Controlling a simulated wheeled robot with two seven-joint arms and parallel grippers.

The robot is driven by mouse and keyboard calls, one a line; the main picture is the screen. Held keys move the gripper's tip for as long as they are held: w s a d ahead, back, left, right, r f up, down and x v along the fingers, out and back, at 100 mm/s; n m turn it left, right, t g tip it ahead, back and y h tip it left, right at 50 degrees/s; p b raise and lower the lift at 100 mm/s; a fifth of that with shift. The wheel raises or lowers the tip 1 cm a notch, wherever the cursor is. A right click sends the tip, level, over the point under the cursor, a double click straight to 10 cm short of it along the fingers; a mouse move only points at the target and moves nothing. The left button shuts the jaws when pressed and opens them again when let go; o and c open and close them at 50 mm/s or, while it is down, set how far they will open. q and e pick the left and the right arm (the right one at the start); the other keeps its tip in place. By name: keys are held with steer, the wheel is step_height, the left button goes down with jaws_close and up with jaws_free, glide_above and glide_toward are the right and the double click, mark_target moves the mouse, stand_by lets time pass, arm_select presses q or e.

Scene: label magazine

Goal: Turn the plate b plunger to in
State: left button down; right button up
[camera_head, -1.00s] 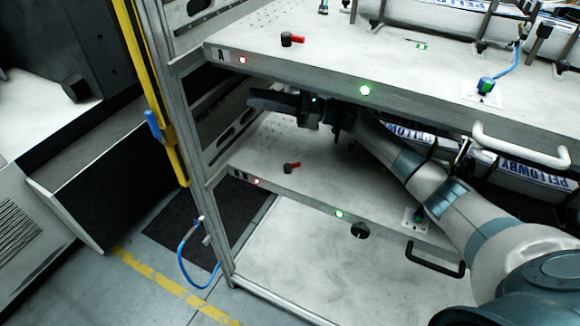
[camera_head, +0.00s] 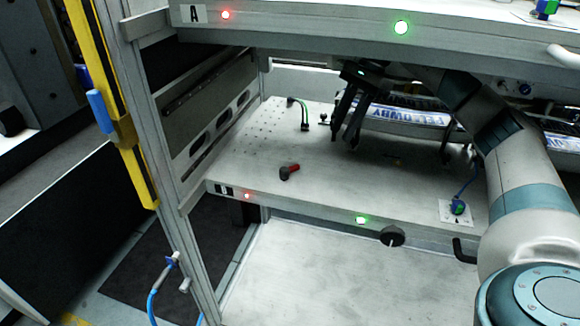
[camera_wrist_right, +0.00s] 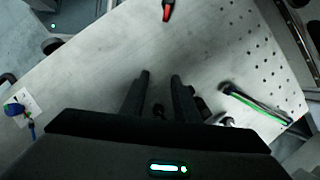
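Plate B (camera_head: 330,180) is the lower grey shelf plate, with a B label at its front left corner. On it stands a small plunger (camera_head: 289,172) with a black body and a red handle pointing right and slightly back. The red and black plunger also shows at the top edge of the right wrist view (camera_wrist_right: 167,10). My right gripper (camera_head: 343,138) is above the plate, behind and to the right of the plunger, fingers pointing down. Its fingers (camera_wrist_right: 160,77) are apart with nothing between them. My left gripper is not in view.
The upper plate A (camera_head: 300,40) overhangs plate B. A blue-green valve (camera_head: 457,207) and a front black knob (camera_head: 392,236) are at the right. The plate's left front is mostly clear.

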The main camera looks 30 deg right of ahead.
steer(key=shift+s+d, duration=0.15)
steer(key=shift+d, duration=0.2)
steer(key=shift+a, duration=0.1)
glide_toward(295, 166)
steer(key=shift+x, duration=1.1)
steer(key=x, duration=0.3)
steer(key=shift+a+f, duration=0.15)
steer(key=shift+f, duration=0.1)
steer(key=shift+x, duration=0.8)
jaws_close()
